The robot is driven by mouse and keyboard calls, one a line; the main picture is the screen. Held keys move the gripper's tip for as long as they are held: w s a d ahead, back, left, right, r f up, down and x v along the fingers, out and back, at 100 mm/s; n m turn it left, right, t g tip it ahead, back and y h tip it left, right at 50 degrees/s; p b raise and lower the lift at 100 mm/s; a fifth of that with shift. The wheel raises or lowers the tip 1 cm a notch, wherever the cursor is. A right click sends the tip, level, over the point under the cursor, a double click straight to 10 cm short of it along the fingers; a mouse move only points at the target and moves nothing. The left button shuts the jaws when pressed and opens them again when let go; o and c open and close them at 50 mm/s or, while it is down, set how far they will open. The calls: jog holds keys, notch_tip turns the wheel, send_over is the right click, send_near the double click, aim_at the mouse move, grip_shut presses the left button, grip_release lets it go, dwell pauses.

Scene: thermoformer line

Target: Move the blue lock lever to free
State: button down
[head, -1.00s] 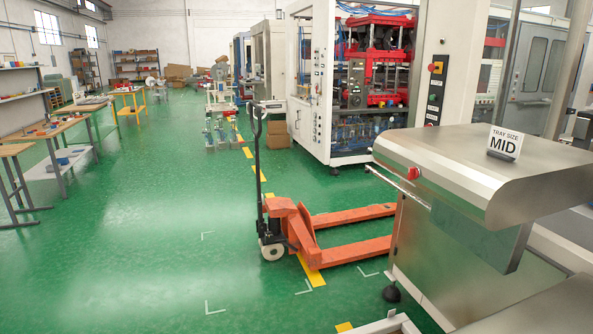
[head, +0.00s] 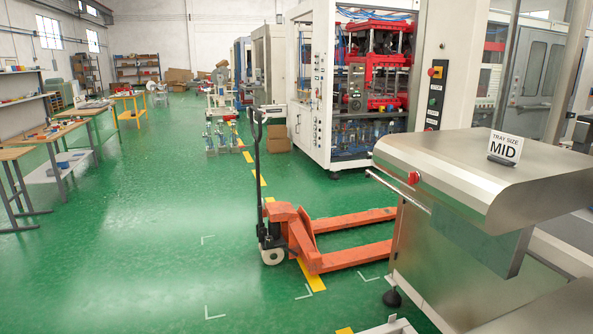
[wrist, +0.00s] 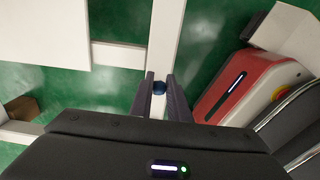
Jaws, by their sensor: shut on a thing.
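In the wrist view the blue lock lever (wrist: 159,88) shows as a small round dark-blue end between the two dark fingers. My gripper (wrist: 159,82) is shut on it, with one finger on each side. A white beam (wrist: 167,40) runs up the picture behind the lever. The rest of the lever is hidden by the fingers and the wrist. Neither the lever nor my gripper shows in the head view.
In the wrist view a red and grey body (wrist: 228,88) lies close on the right, and a white panel (wrist: 45,30) is at upper left. In the head view an orange pallet truck (head: 290,232) stands left of a steel machine housing (head: 470,170). Green floor on the left is open.

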jog(key=shift+s, duration=0.35)
